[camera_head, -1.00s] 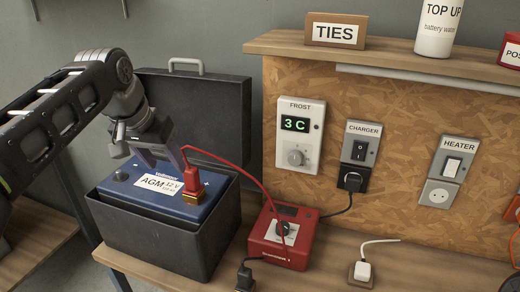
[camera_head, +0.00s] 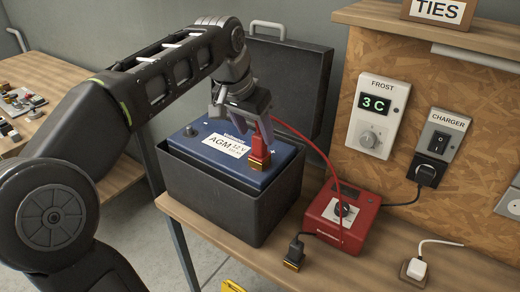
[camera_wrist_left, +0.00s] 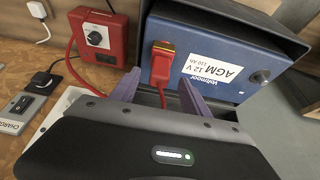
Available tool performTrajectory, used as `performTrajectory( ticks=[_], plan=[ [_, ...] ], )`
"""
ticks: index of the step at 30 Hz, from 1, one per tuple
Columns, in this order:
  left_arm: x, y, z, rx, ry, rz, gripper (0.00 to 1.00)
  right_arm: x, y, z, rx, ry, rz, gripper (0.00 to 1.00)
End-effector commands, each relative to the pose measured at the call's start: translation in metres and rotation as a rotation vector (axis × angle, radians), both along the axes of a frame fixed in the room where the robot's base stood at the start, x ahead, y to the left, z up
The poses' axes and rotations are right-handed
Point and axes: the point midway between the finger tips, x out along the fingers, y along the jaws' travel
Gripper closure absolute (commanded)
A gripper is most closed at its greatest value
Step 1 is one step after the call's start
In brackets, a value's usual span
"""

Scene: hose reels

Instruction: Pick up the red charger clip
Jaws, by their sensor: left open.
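The red charger clip (camera_head: 259,146) with its brass-coloured jaw stands on the right terminal of the blue AGM battery (camera_head: 208,151). A red cable runs from it to the red charger (camera_head: 335,224). My left gripper (camera_head: 256,118) is open and empty just above and behind the clip. In the left wrist view the clip (camera_wrist_left: 161,64) lies beyond the fingertips, lined up with the gap between the two purple fingers (camera_wrist_left: 160,82). I cannot tell whether either finger touches it. My right gripper is in neither view.
The battery sits in a black box (camera_head: 225,207), its lid (camera_head: 287,75) open behind. A chipboard panel with switches stands at the right.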

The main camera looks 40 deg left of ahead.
Motion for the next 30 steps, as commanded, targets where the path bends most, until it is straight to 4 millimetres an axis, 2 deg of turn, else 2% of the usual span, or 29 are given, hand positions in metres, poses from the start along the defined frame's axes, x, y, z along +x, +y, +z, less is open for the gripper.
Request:
performTrajectory(
  ticks=[8,18,30],
  plan=[
    [0.003,0.000,-0.006,0.000,0.003,0.000,0.45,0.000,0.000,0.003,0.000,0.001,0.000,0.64],
    [0.020,0.000,-0.046,0.000,0.002,0.001,0.45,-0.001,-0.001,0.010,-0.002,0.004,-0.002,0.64],
    [0.021,0.000,-0.047,0.000,0.000,0.000,0.45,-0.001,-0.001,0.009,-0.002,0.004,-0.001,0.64]
  ],
)
